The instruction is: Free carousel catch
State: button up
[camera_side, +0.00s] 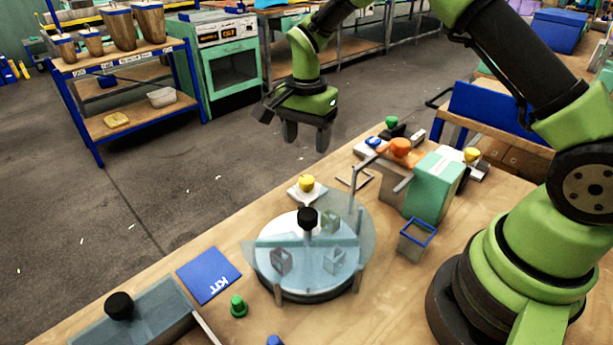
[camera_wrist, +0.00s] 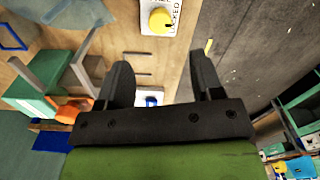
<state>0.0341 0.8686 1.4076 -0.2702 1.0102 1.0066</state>
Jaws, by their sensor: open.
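The carousel (camera_side: 305,292) is a round dark-based disc on the wooden table under a clear bluish cover (camera_side: 262,243) with a black knob (camera_side: 307,219). Small box-like pieces (camera_side: 333,261) show through the cover. A yellow knob (camera_side: 306,182) sits on a white plate behind the carousel. In the wrist view this yellow knob (camera_wrist: 160,21) is at the top, and its plate reads "LOCKED". My gripper (camera_side: 307,141) is open and empty, pointing down, well above the table's far edge and apart from the knob. Its two fingers (camera_wrist: 161,78) also show in the wrist view.
A blue KIT mat (camera_side: 205,273), a green peg (camera_side: 238,307) and a grey tray with a black knob (camera_side: 120,305) lie left. Floor lies beyond the table.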

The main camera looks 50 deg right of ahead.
aim_at(307, 179)
notch_tip(307, 179, down, 10)
jog(key=shift+r, duration=0.15)
dwell(0.3)
jog(key=c, duration=0.9)
